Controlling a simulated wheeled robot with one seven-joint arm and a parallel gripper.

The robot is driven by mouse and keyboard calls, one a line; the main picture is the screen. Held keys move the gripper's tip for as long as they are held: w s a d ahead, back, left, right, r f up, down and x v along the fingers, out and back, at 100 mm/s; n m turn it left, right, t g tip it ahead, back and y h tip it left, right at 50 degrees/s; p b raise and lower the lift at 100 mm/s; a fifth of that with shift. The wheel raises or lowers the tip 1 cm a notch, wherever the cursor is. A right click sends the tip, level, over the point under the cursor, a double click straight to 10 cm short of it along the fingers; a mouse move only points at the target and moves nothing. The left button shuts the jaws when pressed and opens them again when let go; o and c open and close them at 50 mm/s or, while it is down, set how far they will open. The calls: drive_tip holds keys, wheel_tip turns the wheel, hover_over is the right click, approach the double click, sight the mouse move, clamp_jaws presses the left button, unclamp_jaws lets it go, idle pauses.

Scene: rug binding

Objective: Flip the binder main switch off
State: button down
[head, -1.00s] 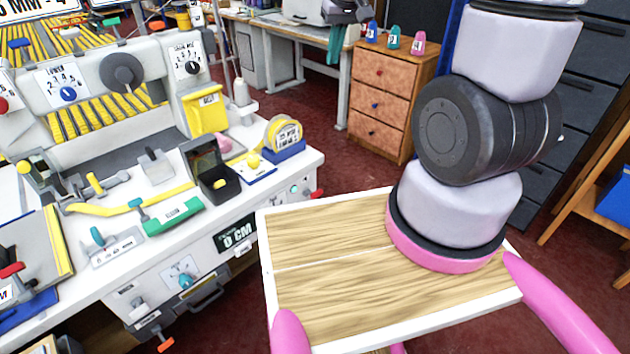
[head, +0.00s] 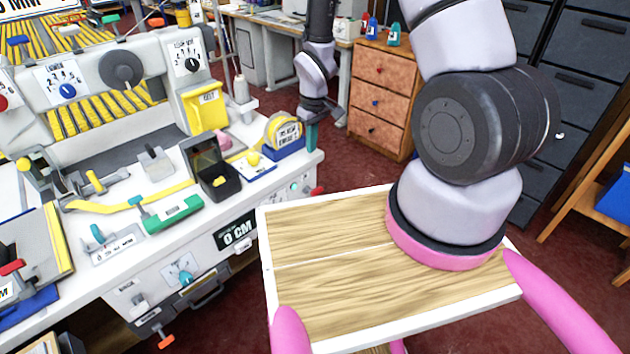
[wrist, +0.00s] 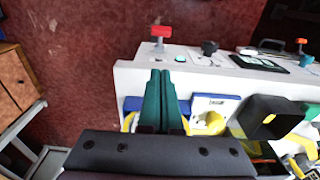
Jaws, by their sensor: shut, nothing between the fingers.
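The binder (head: 130,110) is a pale machine bench at the left of the head view. At the right end of its front panel is a small red part (head: 316,191), which also shows as a red handle (wrist: 160,31) in the wrist view. A teal button (wrist: 180,58) and a black knob (wrist: 210,47) sit near it. Which of these is the main switch I cannot read. My gripper (head: 312,140) has teal fingers and points down by the bench's right end. In the wrist view its fingers (wrist: 160,98) are together and empty, apart from the red handle.
A yellow tape roll on a blue base (head: 284,135) stands close beside my gripper. A black open box (head: 217,180) and a green tool (head: 172,213) lie farther left. A wooden drawer cabinet (head: 382,95) stands behind.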

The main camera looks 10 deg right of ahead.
hover_over(312, 191)
drive_tip(key=w, duration=0.2)
drive_tip(key=f, duration=0.9)
drive_tip(key=shift+w+d+f, duration=0.1)
drive_tip(key=shift+w+f, duration=0.1)
drive_tip(key=shift+f, duration=0.2)
drive_tip(key=shift+s+d+f, duration=0.2)
drive_tip(key=shift+s+f, duration=0.05)
drive_tip(key=shift+f, duration=0.3)
drive_tip(key=shift+s+d+f, duration=0.15)
drive_tip(key=shift+s+f, duration=0.1)
drive_tip(key=shift+f, duration=0.3)
drive_tip(key=shift+s+d+f, duration=0.15)
drive_tip(key=shift+s+f, duration=0.15)
drive_tip(key=shift+f, duration=0.4)
